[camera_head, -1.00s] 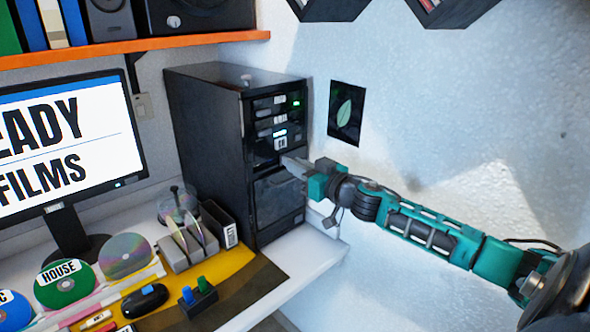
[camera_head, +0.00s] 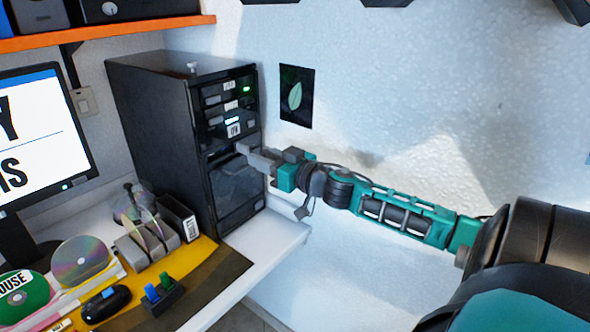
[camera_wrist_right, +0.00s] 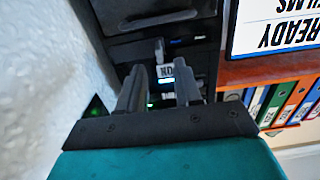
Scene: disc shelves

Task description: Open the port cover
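A black computer tower (camera_head: 150,115) stands on the desk. Its front has several drive slots above and a dark lower panel (camera_head: 235,182). I cannot tell for sure which part is the port cover. My right gripper (camera_head: 257,156) is in front of the tower, near the middle of its front. In the wrist view its two fingers (camera_wrist_right: 161,82) are apart, with nothing seen held between them. A small lever and a white label (camera_wrist_right: 165,71) show just beyond the fingertips, with a blue light. Whether the fingers touch the tower is unclear. My left gripper is out of view.
An orange shelf (camera_head: 100,34) runs above the desk at left. A monitor (camera_head: 40,130) and a disc rack (camera_head: 148,238) stand left of the tower. The wall on the right is bare apart from a leaf poster (camera_head: 296,96).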

